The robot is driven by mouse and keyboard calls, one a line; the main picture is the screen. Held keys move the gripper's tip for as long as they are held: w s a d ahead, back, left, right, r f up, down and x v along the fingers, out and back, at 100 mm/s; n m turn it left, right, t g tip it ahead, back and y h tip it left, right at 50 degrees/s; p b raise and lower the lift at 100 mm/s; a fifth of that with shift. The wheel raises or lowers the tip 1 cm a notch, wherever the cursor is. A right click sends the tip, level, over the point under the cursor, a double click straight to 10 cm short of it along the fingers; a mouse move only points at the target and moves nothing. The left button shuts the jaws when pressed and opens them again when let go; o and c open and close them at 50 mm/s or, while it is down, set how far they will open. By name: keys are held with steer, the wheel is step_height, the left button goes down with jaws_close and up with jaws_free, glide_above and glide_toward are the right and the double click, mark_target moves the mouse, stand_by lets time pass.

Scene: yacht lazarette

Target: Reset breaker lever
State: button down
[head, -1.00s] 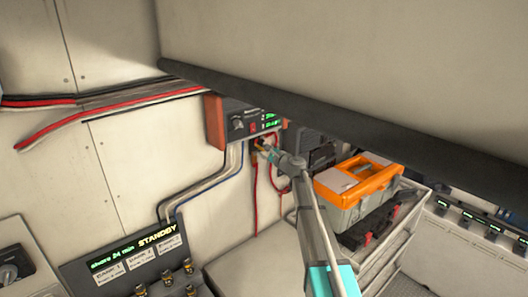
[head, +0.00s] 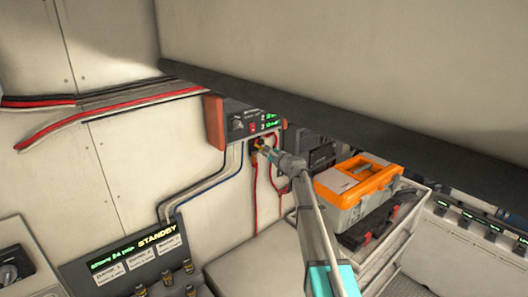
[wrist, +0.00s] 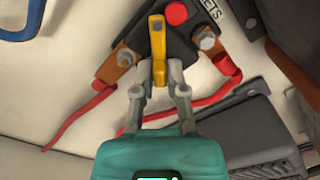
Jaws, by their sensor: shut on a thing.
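The breaker is a dark block with a red button (wrist: 176,13) and copper-coloured terminals (wrist: 117,66) with bolts, seen in the wrist view. A yellow lever (wrist: 158,48) hangs down from its middle. My gripper (wrist: 158,82) is shut on the lower part of this lever, one grey finger on each side. In the head view my gripper (head: 265,148) reaches the breaker just below the wall panel (head: 252,122), and the lever is mostly too small to make out there. Part of a label reading "ETS" shows beside the breaker.
Red cables (wrist: 80,120) run from the terminals down the wall. A dark finned box (wrist: 255,135) is close on the right in the wrist view. An orange-lidded toolbox (head: 355,185) stands right of my arm. A dark padded edge (head: 350,140) overhangs above.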

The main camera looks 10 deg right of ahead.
steer(key=shift+w+d+r+n+p, duration=0.15)
steer(key=shift+r+n+p, duration=0.3)
steer(key=shift+n, duration=1)
steer(key=shift+d+r+n+p, duration=0.1)
steer(key=shift+r+n+p, duration=0.3)
steer(key=shift+n, duration=1)
steer(key=shift+w+d+r+n+p, duration=0.15)
steer(key=shift+r+n+p, duration=0.3)
steer(key=shift+n, duration=1)
steer(key=c, duration=0.7)
jaws_free()
steer(key=shift+s, duration=0.15)
steer(key=v, duration=1.2)
